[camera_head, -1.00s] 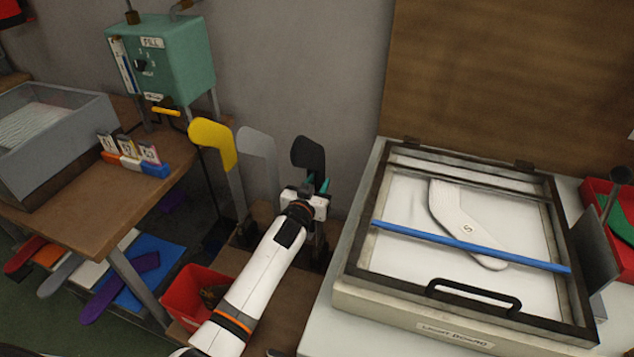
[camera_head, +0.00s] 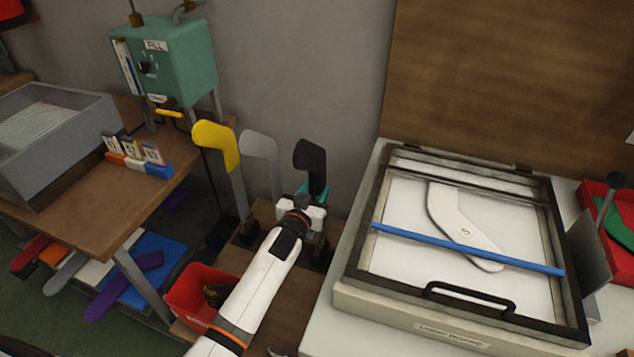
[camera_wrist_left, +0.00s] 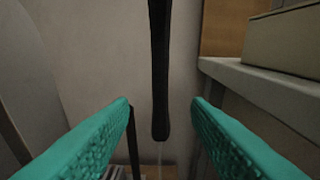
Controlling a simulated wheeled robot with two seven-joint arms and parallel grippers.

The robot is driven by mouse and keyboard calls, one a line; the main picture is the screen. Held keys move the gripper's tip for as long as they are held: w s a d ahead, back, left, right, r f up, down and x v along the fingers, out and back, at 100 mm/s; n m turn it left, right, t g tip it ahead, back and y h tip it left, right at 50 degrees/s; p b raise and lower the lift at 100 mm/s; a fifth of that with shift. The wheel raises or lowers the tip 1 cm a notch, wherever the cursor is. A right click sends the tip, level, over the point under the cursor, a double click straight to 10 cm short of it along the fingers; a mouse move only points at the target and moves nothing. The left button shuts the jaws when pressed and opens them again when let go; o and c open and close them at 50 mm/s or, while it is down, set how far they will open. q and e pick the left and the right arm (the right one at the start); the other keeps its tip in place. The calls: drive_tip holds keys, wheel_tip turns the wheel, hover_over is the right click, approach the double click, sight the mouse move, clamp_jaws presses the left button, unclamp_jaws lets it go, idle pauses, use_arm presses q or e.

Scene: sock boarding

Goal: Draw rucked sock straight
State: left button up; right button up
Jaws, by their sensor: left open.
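A black sock (camera_head: 311,158) hangs on an upright form behind my left gripper, the rightmost of three standing shapes. In the left wrist view the black sock (camera_wrist_left: 159,70) hangs edge-on, with its lower end between the fingers and a thin pale post below it. My left gripper (camera_head: 314,190) is open at the lower part of the sock, its teal fingers (camera_wrist_left: 160,130) on either side with gaps, not touching. Whether the sock is rucked cannot be told. My right gripper is not in view.
Yellow (camera_head: 217,143) and grey (camera_head: 259,146) shapes stand left of the sock. A light board (camera_head: 460,328) with a white sock shape and blue bar lies on the right table. A red bin (camera_head: 190,290) stands below left.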

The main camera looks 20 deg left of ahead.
use_arm(q)
drive_tip(key=s+p, duration=0.2)
drive_tip(key=s, duration=0.3)
drive_tip(key=shift+s+p, duration=0.35)
drive_tip(key=shift+s, duration=0.05)
drive_tip(key=shift+s+a, duration=0.1)
drive_tip(key=s+f+m+g, duration=0.15)
drive_tip(key=s+g, duration=1.15)
drive_tip(key=s, duration=1.9)
wheel_tip(320, 180, down, 24)
drive_tip(key=s+f+g+p, duration=0.1)
drive_tip(key=s, duration=0.1)
drive_tip(key=s+a+f+g+p, duration=0.1)
drive_tip(key=s+a+f, duration=0.2)
drive_tip(key=s+f, duration=1.2)
drive_tip(key=shift+s+g+y, duration=0.3)
drive_tip(key=shift+s, duration=0.45)
